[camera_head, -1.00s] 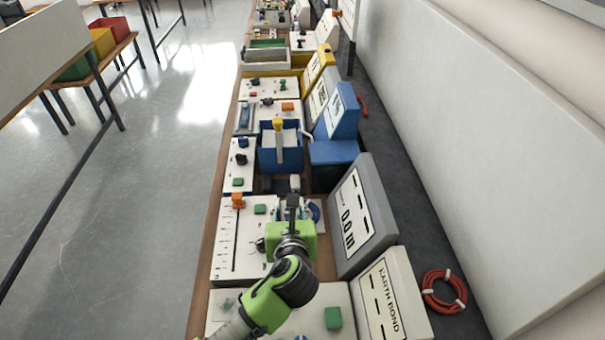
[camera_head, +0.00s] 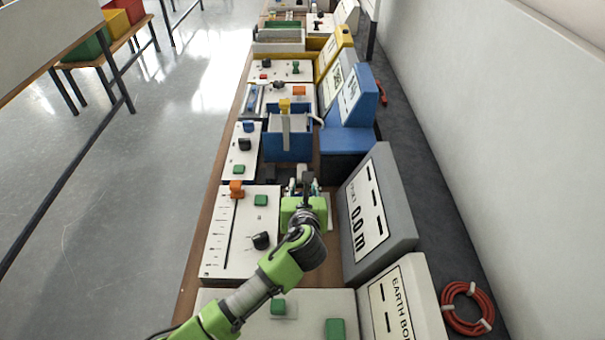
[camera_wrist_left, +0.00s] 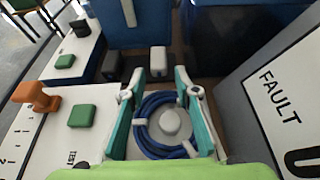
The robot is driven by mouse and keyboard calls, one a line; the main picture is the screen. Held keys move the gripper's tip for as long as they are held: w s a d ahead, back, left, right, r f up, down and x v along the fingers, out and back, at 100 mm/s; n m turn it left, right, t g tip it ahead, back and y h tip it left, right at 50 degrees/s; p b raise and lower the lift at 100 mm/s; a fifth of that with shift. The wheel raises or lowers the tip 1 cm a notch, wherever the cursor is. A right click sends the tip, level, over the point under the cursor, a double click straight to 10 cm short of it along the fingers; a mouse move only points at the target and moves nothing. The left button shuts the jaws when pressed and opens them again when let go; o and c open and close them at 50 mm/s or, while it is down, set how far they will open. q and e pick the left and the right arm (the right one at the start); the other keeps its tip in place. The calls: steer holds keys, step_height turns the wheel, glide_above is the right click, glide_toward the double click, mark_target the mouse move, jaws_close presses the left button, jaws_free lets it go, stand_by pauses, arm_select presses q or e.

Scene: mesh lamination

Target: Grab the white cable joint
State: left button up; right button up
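A small white block (camera_wrist_left: 158,62), which looks like the white cable joint, stands just ahead of my left gripper in the left wrist view. It also shows, small and partly hidden, in the head view (camera_head: 303,171). A dark block (camera_wrist_left: 111,67) stands to its left. My left gripper (camera_wrist_left: 156,84) is open, its teal fingers spread wide with nothing held between them. A coil of blue cable with a white round hub (camera_wrist_left: 170,122) lies below, between the fingers in the picture. The gripper also shows in the head view (camera_head: 301,188). My right gripper is not in view.
A blue bin (camera_head: 287,147) stands beyond the blocks. A grey display box (camera_head: 376,213) rises close on the right. A white panel with an orange knob (camera_head: 237,187) and a green button (camera_head: 261,200) lies on the left. A red cable coil (camera_head: 467,308) lies far right.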

arm_select(q)
steer(key=x, duration=0.2)
steer(key=shift+w+f, duration=0.25)
steer(key=shift+w, duration=0.05)
steer(key=shift+x, duration=2.65)
steer(key=shift+a, duration=0.1)
steer(key=shift+r, duration=0.1)
jaws_close()
